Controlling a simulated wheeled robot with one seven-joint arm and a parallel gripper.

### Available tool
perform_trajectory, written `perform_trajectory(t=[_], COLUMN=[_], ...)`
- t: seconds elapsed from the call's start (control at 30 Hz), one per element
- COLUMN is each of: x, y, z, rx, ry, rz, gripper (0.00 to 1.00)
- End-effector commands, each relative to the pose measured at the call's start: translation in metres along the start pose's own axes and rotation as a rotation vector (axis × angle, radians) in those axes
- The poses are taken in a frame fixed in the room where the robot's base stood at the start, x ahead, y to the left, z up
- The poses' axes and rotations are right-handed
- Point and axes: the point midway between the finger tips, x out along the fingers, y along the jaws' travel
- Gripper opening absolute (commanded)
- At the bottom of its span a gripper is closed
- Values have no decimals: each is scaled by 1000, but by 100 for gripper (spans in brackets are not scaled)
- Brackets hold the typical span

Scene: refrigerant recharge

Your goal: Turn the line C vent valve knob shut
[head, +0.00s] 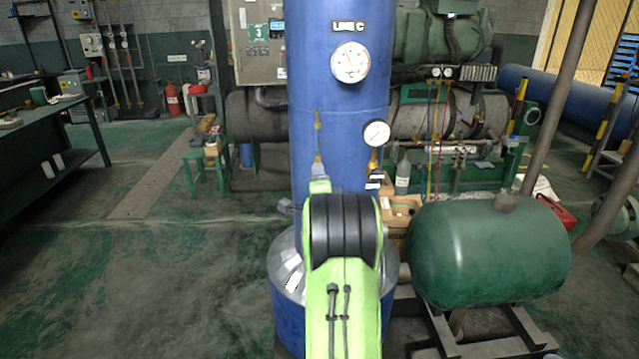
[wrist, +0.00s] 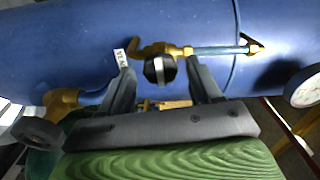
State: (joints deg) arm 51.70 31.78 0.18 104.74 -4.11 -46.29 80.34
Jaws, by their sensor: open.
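The blue line C column (head: 338,130) stands upright ahead, with its "LINE C" label near the top. In the wrist view, a black valve knob (wrist: 160,69) with a pale bar across its face sits on brass fittings on the blue column (wrist: 60,45). My gripper (wrist: 161,76) is open, one finger on each side of this knob, with gaps visible on both sides.
A second black round knob (wrist: 40,134) on brass piping is at the wrist view's lower left. Gauges (head: 350,62) (head: 376,133) are on the column. A green tank (head: 488,252) stands close on the right. Floor at left is clear before a workbench (head: 50,150).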

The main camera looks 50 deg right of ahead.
Motion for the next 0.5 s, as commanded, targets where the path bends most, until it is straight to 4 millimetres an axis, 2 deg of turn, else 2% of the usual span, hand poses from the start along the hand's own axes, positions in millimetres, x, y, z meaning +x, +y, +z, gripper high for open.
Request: perform_trajectory(t=[0.3, 0.5], x=[-44, -66], y=[4, 3], z=[0, 0], rx=[-1, -1], ry=[1, 1], rz=[-4, -3], gripper=[63, 63])
